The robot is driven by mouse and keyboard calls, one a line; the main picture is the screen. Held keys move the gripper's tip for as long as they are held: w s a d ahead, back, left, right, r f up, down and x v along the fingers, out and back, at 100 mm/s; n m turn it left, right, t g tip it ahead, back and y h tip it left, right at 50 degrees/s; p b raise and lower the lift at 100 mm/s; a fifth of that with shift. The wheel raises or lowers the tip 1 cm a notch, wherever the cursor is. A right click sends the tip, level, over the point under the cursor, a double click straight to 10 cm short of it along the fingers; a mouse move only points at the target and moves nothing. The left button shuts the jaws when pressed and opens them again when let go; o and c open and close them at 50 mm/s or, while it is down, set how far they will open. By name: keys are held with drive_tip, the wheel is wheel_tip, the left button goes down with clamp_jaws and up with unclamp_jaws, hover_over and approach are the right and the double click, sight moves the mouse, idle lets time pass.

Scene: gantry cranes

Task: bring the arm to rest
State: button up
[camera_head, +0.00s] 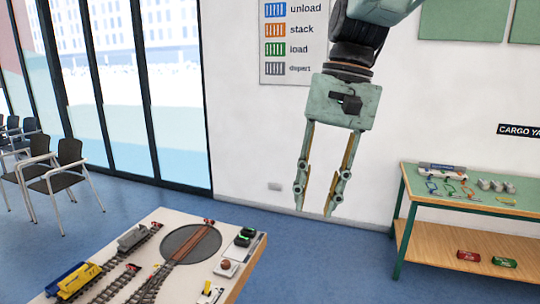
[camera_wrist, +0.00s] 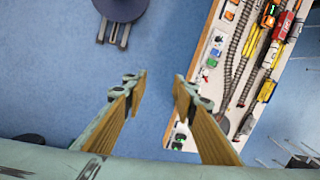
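My gripper (camera_head: 314,205) hangs from my arm in front of the white wall in the head view, fingers pointing down. Its two fingers are apart with nothing between them. In the wrist view, my gripper (camera_wrist: 160,88) also shows a wide gap between the fingertips, with only blue floor behind it. In the head view it is clear of the train table and the wall shelf.
A train table (camera_head: 247,258) with tracks, a turntable (camera_head: 190,244) and a yellow-blue train (camera_head: 74,280) stands at lower left. A green-topped shelf (camera_head: 470,204) stands at right. Black chairs (camera_head: 62,178) stand by the windows. Blue floor lies between table and shelf.

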drive_tip(key=s+d+f+t, duration=0.1)
drive_tip(key=s+d, duration=0.3)
drive_tip(key=s, duration=0.4)
drive_tip(key=s+d+f+n+t+h, duration=0.1)
drive_tip(key=s+d, duration=0.3)
drive_tip(key=s, duration=0.4)
drive_tip(key=s+d+f+t+h, duration=0.1)
drive_tip(key=s+d+f+t, duration=0.1)
drive_tip(key=s, duration=0.7)
drive_tip(key=shift+d+n+t, duration=0.4)
drive_tip(key=shift+d, duration=0.5)
